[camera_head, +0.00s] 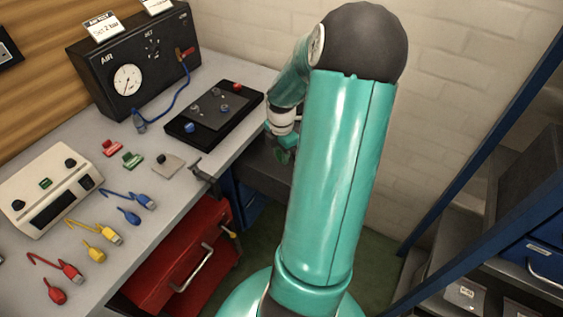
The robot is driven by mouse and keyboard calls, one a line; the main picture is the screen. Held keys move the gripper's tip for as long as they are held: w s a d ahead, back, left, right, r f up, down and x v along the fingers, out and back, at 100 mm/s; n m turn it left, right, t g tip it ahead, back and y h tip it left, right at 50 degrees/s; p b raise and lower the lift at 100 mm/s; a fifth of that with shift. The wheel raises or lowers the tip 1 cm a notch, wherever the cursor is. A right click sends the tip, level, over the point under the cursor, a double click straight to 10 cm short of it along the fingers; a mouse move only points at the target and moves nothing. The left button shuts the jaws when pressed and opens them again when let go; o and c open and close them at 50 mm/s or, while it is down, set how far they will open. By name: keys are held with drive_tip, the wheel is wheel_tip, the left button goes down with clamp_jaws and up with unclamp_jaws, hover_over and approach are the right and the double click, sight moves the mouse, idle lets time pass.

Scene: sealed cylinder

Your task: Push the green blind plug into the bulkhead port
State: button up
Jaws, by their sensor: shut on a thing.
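My gripper (284,146) hangs at the end of my teal arm, beyond the right edge of the bench, and points down. It is shut on a small dark green piece (283,157), which looks like the green blind plug; it is small and partly hidden by the fingers. The black bulkhead plate (178,128) lies on the bench to the left of the gripper, apart from it. I cannot tell which fitting is the port.
A black gauge box (90,62) with a blue hose (172,98) stands at the back. Small red (112,148) and green (132,161) blocks, a grey plate (168,166), coloured cables and a cream meter (48,187) cover the bench. A red toolbox (180,262) sits below.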

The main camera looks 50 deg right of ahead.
drive_tip(key=shift+r, duration=0.25)
drive_tip(key=shift+r, duration=0.1)
